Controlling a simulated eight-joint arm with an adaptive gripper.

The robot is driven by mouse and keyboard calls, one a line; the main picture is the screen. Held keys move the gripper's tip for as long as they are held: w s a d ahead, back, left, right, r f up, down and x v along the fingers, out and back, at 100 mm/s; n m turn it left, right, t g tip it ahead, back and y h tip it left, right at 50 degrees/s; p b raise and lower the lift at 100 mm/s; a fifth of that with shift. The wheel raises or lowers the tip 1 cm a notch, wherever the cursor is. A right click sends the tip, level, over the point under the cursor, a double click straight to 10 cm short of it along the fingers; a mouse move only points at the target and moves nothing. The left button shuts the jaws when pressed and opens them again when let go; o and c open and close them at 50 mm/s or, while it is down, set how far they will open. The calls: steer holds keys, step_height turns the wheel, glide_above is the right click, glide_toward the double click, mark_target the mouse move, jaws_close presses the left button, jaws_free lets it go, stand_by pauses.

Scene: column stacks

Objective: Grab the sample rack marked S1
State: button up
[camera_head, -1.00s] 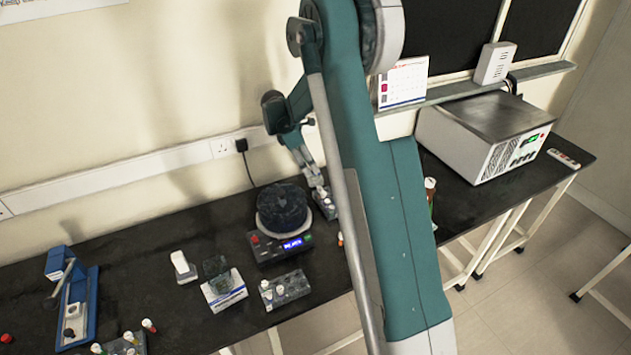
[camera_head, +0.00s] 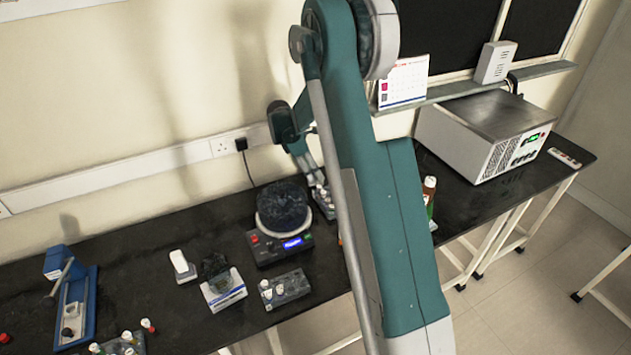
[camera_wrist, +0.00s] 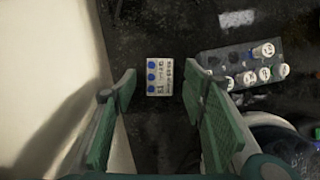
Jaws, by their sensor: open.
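In the wrist view, my gripper (camera_wrist: 159,84) is open, its two green fingers apart and empty. A small white block (camera_wrist: 159,77) with blue dots and dark lettering lies on the black bench beyond the fingertips, in line with the gap. Its small lettering looks like it may include S1, but I cannot read it surely. A grey rack (camera_wrist: 232,63) with several white-capped vials stands to its right, outside the right finger. In the head view, the gripper end is small beside a vial rack (camera_head: 326,205), behind the hotplate; finger detail is unclear there.
The dark-topped hotplate (camera_head: 281,246) stands close to the gripper. Another vial rack (camera_head: 285,289), a labelled box (camera_head: 225,290) and a blue device (camera_head: 75,305) are nearer the front. The wall is close on the left in the wrist view. A large grey instrument (camera_head: 485,135) stands right.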

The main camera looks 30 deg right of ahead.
steer(key=shift+x, duration=1.6)
steer(key=shift+c, duration=0.5)
steer(key=c, duration=0.9)
